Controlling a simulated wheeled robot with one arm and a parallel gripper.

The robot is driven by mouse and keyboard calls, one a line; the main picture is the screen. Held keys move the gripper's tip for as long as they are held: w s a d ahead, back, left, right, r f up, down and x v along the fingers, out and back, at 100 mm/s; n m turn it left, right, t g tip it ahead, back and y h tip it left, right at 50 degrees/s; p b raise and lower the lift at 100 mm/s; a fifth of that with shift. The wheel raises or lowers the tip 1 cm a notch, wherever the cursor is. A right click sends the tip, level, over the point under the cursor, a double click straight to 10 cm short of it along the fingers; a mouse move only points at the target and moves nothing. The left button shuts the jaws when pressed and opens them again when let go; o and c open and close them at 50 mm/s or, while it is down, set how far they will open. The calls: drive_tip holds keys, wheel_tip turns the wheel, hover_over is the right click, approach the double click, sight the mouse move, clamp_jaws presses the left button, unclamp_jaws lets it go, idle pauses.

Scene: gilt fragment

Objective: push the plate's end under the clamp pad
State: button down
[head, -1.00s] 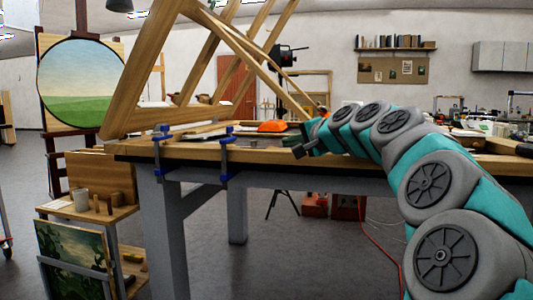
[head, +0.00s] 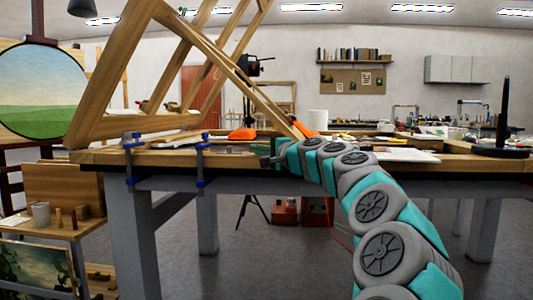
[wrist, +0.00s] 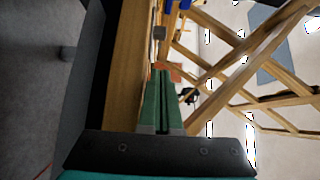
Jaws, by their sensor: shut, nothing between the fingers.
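Two blue clamps, a left one (head: 133,160) and a right one (head: 203,160), grip the front edge of the wooden bench. My gripper (head: 266,158) is low at the bench's front edge, to the right of the right clamp and apart from it. In the wrist view my gripper (wrist: 160,72) shows two long green fingers, closed together and empty. A small grey piece (wrist: 159,33) lies beyond the fingertips, close to a blue clamp (wrist: 172,12); I cannot tell whether it is the plate's end or the pad. The plate is not clearly distinguishable.
A wooden frame (head: 100,95) leans over the bench's left part. An orange object (head: 242,134) and a slanting wooden bar stand behind my gripper. The bench top (wrist: 125,70) runs along my fingers in the wrist view. A small side table (head: 60,228) stands at lower left.

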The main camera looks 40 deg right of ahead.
sight(223, 154)
drive_tip(key=w, duration=0.1)
drive_tip(key=w+a, duration=0.1)
drive_tip(key=w, duration=0.1)
drive_tip(key=shift+w+a, duration=0.1)
drive_tip(key=shift+a, duration=0.2)
drive_tip(key=shift+w+a, duration=0.5)
drive_tip(key=shift+w, duration=0.05)
drive_tip(key=shift+w+a, duration=0.25)
drive_tip(key=w+a+p, duration=0.1)
drive_tip(key=w+a, duration=0.2)
drive_tip(key=shift+w, duration=0.2)
